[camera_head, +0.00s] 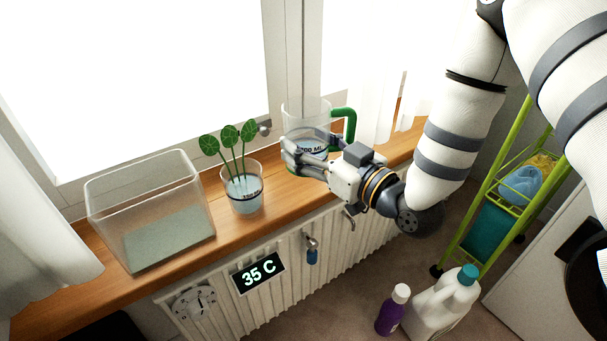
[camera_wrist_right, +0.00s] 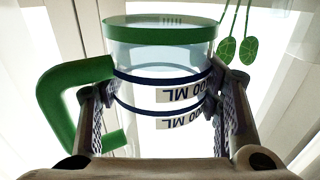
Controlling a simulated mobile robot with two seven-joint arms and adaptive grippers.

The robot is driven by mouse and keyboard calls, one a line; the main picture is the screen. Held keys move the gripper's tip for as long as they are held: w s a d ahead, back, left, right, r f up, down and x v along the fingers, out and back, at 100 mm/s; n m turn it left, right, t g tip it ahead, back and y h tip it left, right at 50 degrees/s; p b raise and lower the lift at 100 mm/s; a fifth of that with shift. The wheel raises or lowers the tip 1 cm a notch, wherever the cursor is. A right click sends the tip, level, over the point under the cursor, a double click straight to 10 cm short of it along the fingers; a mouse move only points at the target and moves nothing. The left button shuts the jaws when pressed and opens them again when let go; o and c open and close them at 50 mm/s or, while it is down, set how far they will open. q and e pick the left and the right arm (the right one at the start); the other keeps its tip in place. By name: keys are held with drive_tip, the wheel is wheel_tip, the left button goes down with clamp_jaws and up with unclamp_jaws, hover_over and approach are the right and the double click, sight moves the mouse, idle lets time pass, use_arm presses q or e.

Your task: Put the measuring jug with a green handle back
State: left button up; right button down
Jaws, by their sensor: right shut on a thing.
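The measuring jug (camera_head: 305,119) is clear with a green handle (camera_head: 350,125), a green base and pale liquid inside. It is at the windowsill, right of the plant glass. My right gripper (camera_head: 299,155) is shut on its body from the front. In the right wrist view the jug (camera_wrist_right: 160,59) appears upside down between the two fingers (camera_wrist_right: 162,98), with the handle at left and inverted "ML" labels. The jug looks upright in the head view. Whether its base touches the sill is hidden by my gripper. My left gripper is not in view.
The wooden windowsill (camera_head: 232,228) holds an empty-looking glass tank (camera_head: 150,205) and a glass with round-leaved cuttings (camera_head: 243,190). Bottles (camera_head: 440,302) and a green trolley (camera_head: 490,215) stand on the floor at right. A curtain hangs behind the jug.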

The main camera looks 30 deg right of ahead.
drive_tip(key=w+d+f+b, duration=0.1)
drive_tip(key=w+f, duration=0.1)
drive_tip(key=w+d+f+b, duration=0.1)
drive_tip(key=w+f, duration=0.1)
drive_tip(key=w+d+f+b, duration=0.1)
drive_tip(key=f, duration=0.1)
drive_tip(key=shift+w+f, duration=0.35)
drive_tip(key=shift+w, duration=0.05)
wheel_tip(320, 180, down, 4)
drive_tip(key=shift+w+d+r+b, duration=0.1)
drive_tip(key=shift+w+r+b, duration=0.1)
drive_tip(key=shift+b, duration=0.6)
drive_tip(key=shift+s+r, duration=0.1)
drive_tip(key=shift+r, duration=0.15)
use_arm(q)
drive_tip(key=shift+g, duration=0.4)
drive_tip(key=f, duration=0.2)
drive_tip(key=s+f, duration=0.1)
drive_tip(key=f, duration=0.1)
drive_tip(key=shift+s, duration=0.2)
use_arm(e)
drive_tip(key=shift+f, duration=0.15)
drive_tip(key=c, duration=0.5)
unclamp_jaws()
